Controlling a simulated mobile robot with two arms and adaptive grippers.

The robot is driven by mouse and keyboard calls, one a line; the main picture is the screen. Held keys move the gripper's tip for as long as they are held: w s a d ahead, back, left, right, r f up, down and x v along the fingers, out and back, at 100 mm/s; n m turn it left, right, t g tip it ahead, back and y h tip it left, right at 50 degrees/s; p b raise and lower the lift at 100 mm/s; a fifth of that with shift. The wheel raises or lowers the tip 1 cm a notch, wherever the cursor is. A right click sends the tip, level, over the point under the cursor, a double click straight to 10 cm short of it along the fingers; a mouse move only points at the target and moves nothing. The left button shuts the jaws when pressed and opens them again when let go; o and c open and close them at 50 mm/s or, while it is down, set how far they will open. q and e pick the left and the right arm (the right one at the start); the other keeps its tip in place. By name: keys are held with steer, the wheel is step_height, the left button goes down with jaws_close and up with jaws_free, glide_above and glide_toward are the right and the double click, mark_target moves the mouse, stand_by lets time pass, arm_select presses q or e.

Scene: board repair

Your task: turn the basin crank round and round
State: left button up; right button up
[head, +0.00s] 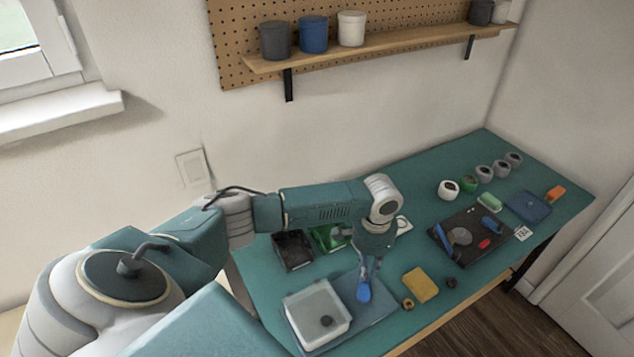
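A white, open basin (318,310) stands near the front left of the teal bench, on a blue-grey base plate (375,309). A small dark round piece (326,321) lies inside it. A blue part (363,290), seemingly the crank's handle, is just right of the basin. My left gripper (367,272) points down right above this blue part and overlaps it in the head view. The fingers look close together, but whether they grip the blue part is too small to tell. The rest of the crank is hidden or unclear. My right gripper is not in view.
Behind the basin are a black bin (293,250) and a green bin (330,238). A yellow block (420,284) and small rings (408,303) lie to the right. Further right is a dark tray (468,236) with small parts. Several spools (449,190) stand at the back.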

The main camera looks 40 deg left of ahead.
arm_select(q)
steer(key=shift+f+b, duration=0.65)
steer(key=shift+f, duration=1)
stand_by(0.5)
steer(key=shift+r+p, duration=0.15)
steer(key=shift+p, duration=0.4)
stand_by(0.6)
steer(key=c, duration=0.3)
steer(key=shift+c, duration=0.2)
